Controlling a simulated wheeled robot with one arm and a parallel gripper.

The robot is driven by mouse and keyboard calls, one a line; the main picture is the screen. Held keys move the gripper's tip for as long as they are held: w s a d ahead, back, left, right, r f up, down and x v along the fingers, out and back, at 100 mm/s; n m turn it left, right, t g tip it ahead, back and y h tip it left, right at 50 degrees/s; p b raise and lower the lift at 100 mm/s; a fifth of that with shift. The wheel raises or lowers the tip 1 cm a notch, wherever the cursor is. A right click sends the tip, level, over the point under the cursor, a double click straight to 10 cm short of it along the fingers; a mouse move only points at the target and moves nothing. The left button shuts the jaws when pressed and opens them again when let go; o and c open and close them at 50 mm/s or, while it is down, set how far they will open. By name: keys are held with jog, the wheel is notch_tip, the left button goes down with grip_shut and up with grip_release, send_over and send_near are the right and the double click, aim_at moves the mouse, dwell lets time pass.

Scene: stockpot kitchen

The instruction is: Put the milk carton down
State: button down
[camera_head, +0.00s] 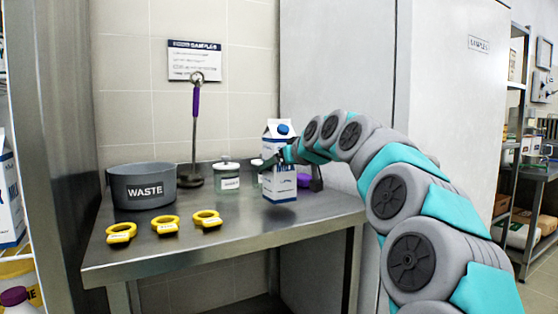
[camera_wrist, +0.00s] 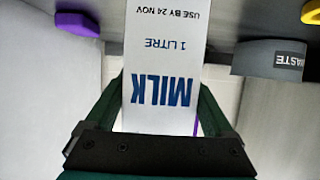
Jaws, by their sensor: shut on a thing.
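The milk carton (camera_head: 283,182) is white with blue print and a blue cap. It is upright in the head view, at the right part of the steel table (camera_head: 230,240). My gripper (camera_head: 275,160) is shut on it, with a finger across its upper front. In the wrist view the carton (camera_wrist: 165,60) shows upside down between the two fingers of my gripper (camera_wrist: 160,115). The carton's base looks close to the table top; I cannot tell for sure whether it touches.
The table's front middle is clear.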

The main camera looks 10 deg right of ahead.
jog(key=shift+f, duration=0.8)
jog(key=shift+f, duration=0.1)
grip_release()
jog(key=shift+f, duration=0.1)
jog(key=shift+r, duration=0.2)
jog(key=b+v, duration=0.1)
jog(key=v, duration=1.1)
jog(key=shift+a+f, duration=0.1)
jog(key=shift+f, duration=0.05)
